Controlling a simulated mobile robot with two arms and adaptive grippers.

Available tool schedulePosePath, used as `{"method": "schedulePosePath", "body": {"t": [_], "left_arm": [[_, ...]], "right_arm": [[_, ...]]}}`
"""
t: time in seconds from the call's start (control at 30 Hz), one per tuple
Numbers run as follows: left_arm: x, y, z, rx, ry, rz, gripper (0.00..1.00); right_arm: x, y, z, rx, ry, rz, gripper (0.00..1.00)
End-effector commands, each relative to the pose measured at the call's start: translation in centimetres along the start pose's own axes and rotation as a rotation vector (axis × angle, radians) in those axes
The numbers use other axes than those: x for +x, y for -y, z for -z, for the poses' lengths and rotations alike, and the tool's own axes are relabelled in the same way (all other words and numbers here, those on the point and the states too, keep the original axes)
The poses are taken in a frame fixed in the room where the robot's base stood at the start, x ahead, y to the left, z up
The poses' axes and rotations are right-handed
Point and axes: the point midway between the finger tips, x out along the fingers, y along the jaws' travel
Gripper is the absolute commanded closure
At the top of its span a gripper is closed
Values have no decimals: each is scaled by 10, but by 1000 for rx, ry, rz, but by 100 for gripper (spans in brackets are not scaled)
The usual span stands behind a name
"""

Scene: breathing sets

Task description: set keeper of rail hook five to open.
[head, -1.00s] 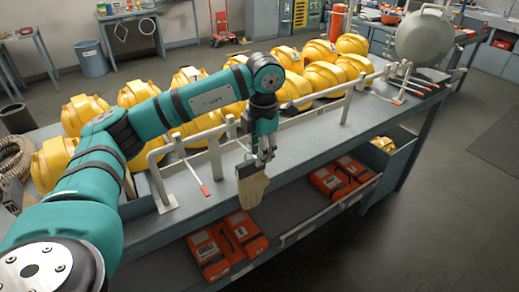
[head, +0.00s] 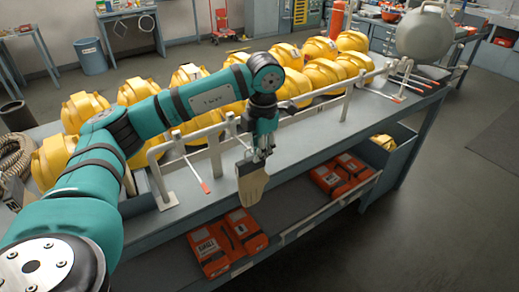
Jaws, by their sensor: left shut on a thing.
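A pale rail (head: 300,113) on posts runs along the front of the bench. Thin hooks with red tips stick out from it: one hook (head: 196,172) is left of my left gripper and several hooks (head: 408,80) are grouped at the right end. Which hook is number five, and how its keeper stands, is too small to tell. My left gripper (head: 258,157) is shut on a beige, paddle-like piece (head: 252,187) with a dark upper part. The piece hangs down in front of the bench's front edge, apart from the hooks. My right gripper is out of view.
Several yellow cases (head: 325,75) stand on the bench (head: 305,150) behind the rail. A grey-green rounded vessel (head: 424,35) stands at its right end. Orange cases (head: 228,243) lie on the lower shelf. The floor (head: 440,190) at right is clear.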

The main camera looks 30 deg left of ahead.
Motion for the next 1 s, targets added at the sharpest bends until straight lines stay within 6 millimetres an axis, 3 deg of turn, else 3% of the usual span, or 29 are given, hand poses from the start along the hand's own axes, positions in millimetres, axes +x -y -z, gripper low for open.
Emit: {"method": "schedulePosePath", "body": {"t": [0.67,1.0], "left_arm": [[1,2,0,1,2,-60,100],[2,10,-1,4,4,-288,100]], "right_arm": [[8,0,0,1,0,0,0],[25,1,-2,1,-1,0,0]]}}
